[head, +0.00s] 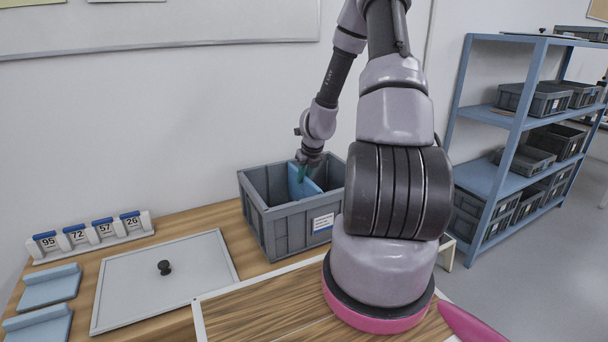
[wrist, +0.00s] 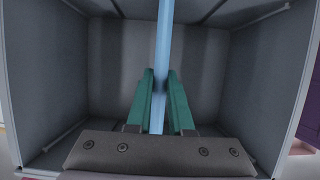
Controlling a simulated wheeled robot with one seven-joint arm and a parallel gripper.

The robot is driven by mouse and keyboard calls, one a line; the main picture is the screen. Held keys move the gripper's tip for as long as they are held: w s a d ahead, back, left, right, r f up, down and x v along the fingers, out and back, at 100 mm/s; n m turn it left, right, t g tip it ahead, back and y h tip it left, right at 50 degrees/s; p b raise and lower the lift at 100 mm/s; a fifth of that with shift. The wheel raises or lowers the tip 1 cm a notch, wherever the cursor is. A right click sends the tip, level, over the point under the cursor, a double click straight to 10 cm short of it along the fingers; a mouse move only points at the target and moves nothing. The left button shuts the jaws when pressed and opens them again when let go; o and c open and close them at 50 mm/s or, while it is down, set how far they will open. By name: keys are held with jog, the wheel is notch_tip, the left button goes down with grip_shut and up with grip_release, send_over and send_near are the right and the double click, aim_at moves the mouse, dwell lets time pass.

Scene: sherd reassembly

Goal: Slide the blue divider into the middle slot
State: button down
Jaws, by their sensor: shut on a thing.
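The blue divider (head: 303,182) is inside the grey crate (head: 290,229), upright, near the middle of its width. In the wrist view the divider (wrist: 163,45) is seen edge-on as a thin light blue strip. My gripper (wrist: 160,80) is shut on it, with a green finger on each side. In the head view my gripper (head: 303,168) is over the crate with its fingertips at the divider. The divider's lower edge is hidden, and I cannot tell whether it sits in the middle slot.
A grey lid (head: 190,280) with a black knob lies left of the crate. A rack of numbered tags (head: 90,236) stands behind it. A blue shelf (head: 521,122) with grey bins stands at right.

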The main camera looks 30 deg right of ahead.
aim_at(304, 184)
jog(key=shift+f, duration=1.55)
jog(key=c, duration=0.7)
grip_release()
jog(key=shift+c, duration=0.2)
jog(key=v, duration=1)
jog(key=shift+s+r, duration=0.2)
jog(key=shift+r, duration=0.15)
